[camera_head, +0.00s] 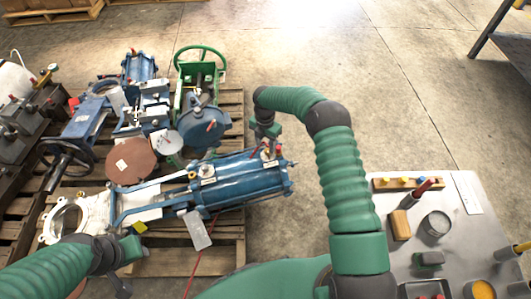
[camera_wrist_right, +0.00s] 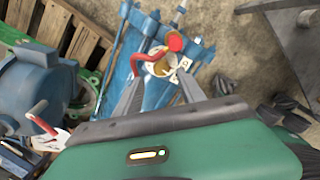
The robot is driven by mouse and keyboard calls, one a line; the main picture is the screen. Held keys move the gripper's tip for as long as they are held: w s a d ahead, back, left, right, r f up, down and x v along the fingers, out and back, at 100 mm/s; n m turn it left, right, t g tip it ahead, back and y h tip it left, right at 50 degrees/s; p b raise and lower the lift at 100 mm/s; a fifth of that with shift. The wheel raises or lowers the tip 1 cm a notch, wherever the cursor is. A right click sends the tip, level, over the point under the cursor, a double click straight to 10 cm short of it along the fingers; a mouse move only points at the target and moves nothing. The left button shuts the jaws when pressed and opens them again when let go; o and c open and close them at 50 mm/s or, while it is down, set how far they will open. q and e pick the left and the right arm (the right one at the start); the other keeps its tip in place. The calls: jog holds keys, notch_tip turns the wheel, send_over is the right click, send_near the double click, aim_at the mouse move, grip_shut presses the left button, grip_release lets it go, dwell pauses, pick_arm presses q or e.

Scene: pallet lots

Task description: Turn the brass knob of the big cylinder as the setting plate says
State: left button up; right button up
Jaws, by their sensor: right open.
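The big cylinder (camera_head: 235,180) is blue and lies across the pallet in the head view; its blue body also shows in the right wrist view (camera_wrist_right: 158,95). My right gripper (camera_head: 268,143) is above its right end. In the right wrist view its two fingers (camera_wrist_right: 160,78) are apart, with the brass knob (camera_wrist_right: 158,66) between and just beyond their tips. I cannot tell whether they touch it. A red round part is beside the knob. A grey tag (camera_head: 197,231) hangs by the cylinder; its writing is unreadable. My left gripper (camera_head: 122,270) is at lower left, its fingers unclear.
Other blue and green machines with a green handwheel (camera_head: 201,55) crowd the wooden pallet (camera_head: 222,262). A metal table (camera_head: 465,225) with tools and cans stands at right. A red-handled lever (camera_wrist_right: 40,120) is left of my right gripper.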

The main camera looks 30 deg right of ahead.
aim_at(268, 150)
jog(key=f, duration=0.1)
jog(key=d+f, duration=0.1)
jog(key=f, duration=0.2)
jog(key=shift+d+f+b, duration=0.1)
jog(key=shift+d+b, duration=0.15)
jog(key=shift+b, duration=0.15)
jog(key=shift+a+r, duration=0.25)
jog(key=shift+a, duration=0.25)
jog(key=shift+c, duration=1.2)
jog(key=shift+d, duration=0.3)
grip_shut()
